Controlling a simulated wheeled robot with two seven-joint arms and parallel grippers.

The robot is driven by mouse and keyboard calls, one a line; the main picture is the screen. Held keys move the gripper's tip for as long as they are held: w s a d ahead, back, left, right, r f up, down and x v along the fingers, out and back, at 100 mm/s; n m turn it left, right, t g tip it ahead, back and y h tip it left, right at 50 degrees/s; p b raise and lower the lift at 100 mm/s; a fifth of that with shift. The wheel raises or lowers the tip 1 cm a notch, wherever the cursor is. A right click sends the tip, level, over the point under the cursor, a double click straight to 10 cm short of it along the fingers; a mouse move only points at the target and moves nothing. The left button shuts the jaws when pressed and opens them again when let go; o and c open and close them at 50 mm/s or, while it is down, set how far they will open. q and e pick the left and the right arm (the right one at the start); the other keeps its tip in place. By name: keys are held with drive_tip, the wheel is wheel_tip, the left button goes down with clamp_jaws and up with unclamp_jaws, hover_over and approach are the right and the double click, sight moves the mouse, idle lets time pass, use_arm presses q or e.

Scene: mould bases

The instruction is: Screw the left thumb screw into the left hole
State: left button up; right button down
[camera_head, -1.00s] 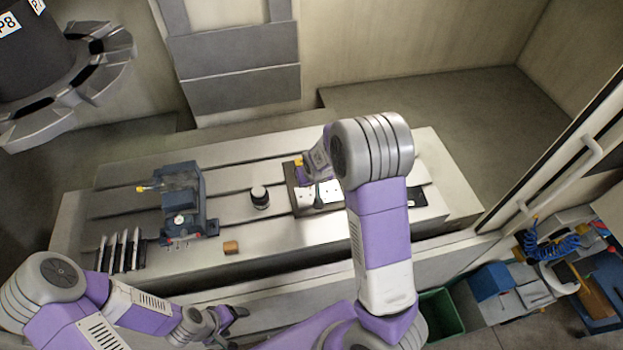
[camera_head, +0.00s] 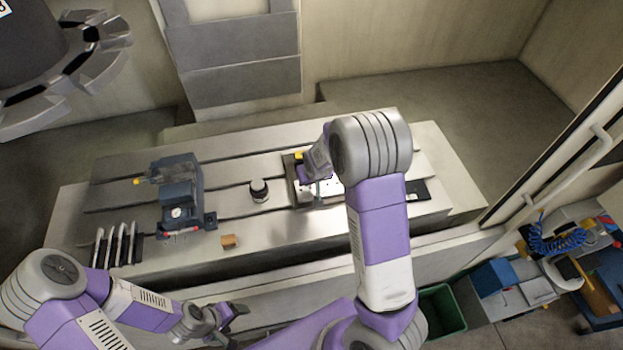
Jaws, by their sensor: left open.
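The dark mould base (camera_head: 293,173) lies on the slotted machine table (camera_head: 262,234), right of its middle, with a pale plate (camera_head: 329,189) on top. A small yellow piece (camera_head: 298,156) shows at its back left corner. The thumb screws and the left hole cannot be made out; my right arm covers much of the base. My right gripper (camera_head: 313,182) is over the left part of the base, small and partly hidden by its own arm, so its jaws cannot be read. My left gripper (camera_head: 234,321) is open, low in front of the table, away from the base.
A blue-grey vise (camera_head: 176,190) stands on the table's left side, with a rack of several tools (camera_head: 116,245) before it. A green bin (camera_head: 442,312) is at the lower right.

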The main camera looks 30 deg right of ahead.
sight(312, 188)
drive_tip(key=shift+f+b, duration=0.55)
drive_tip(key=shift+b, duration=0.1)
idle(1.0)
drive_tip(key=shift+f+b, duration=0.75)
drive_tip(key=shift+f, duration=0.15)
drive_tip(key=shift+a+r+m+h+p, duration=0.2)
drive_tip(key=shift+m+h+p, duration=0.1)
drive_tip(key=shift+m+p, duration=0.4)
drive_tip(key=m+h+p, duration=0.1)
drive_tip(key=m, duration=0.1)
drive_tip(key=shift+w+m+g+p, duration=0.1)
drive_tip(key=shift+m+g+p, duration=0.2)
drive_tip(key=shift+p, duration=0.1)
drive_tip(key=m+g+h+p, duration=0.1)
drive_tip(key=m+p, duration=0.1)
drive_tip(key=m, duration=0.1)
drive_tip(key=shift+w+a+m, duration=0.1)
drive_tip(key=shift+a+m, duration=0.05)
drive_tip(key=shift+m, duration=0.25)
drive_tip(key=shift+f+m, duration=0.15)
drive_tip(key=shift+m, duration=0.45)
